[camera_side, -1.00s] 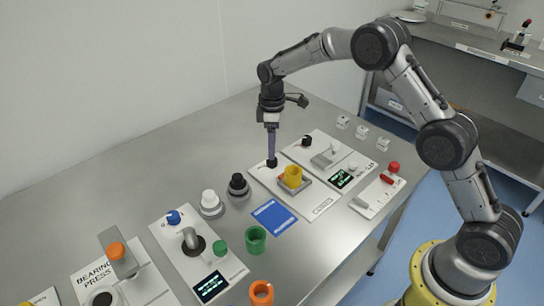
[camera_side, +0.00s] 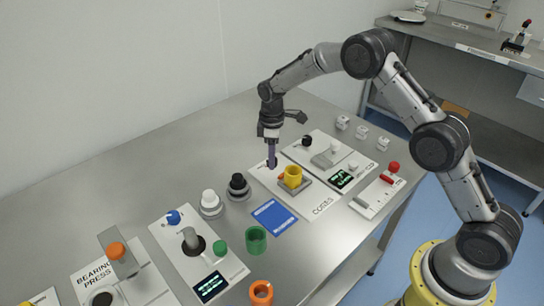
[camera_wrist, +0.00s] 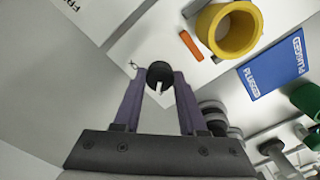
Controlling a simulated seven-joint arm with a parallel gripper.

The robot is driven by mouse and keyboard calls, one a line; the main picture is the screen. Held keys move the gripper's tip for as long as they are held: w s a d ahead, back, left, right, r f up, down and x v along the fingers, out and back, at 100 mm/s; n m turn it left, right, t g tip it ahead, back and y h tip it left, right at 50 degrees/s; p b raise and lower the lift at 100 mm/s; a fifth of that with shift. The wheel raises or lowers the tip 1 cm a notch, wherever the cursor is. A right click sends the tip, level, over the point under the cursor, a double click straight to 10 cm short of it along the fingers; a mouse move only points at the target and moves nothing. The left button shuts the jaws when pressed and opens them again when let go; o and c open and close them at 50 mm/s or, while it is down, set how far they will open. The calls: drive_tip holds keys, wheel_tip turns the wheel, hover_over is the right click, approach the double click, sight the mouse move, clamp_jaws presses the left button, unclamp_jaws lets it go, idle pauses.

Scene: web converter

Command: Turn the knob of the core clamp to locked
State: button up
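The black round knob (camera_wrist: 159,72) shows in the wrist view, with a white pointer line toward the bottom of the picture. A small printed mark lies on the white panel just left of it. In the side view the knob is mostly hidden by the fingers at the far corner of the white panel (camera_side: 322,204) that carries a yellow ring (camera_side: 292,177). My gripper (camera_side: 272,164) points straight down there. Its two purple fingers, also in the wrist view (camera_wrist: 160,76), stand one on each side of the knob, apart from each other. Firm contact with the knob is not visible.
An orange piece (camera_wrist: 190,45) and the yellow ring (camera_wrist: 228,30) sit close to the knob. A blue card (camera_side: 274,216), a black-topped round part (camera_side: 238,187) and a green cup (camera_side: 256,240) stand nearby. Another panel (camera_side: 322,146) lies to the right. The steel table behind is clear.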

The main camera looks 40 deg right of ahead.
clamp_jaws()
drive_tip(key=shift+m, duration=0.3)
drive_tip(key=m, duration=1.1)
drive_tip(key=shift+r, duration=0.1)
drive_tip(key=shift+m, duration=2.1)
drive_tip(key=o, duration=0.9)
unclamp_jaws()
drive_tip(key=shift+c, duration=0.2)
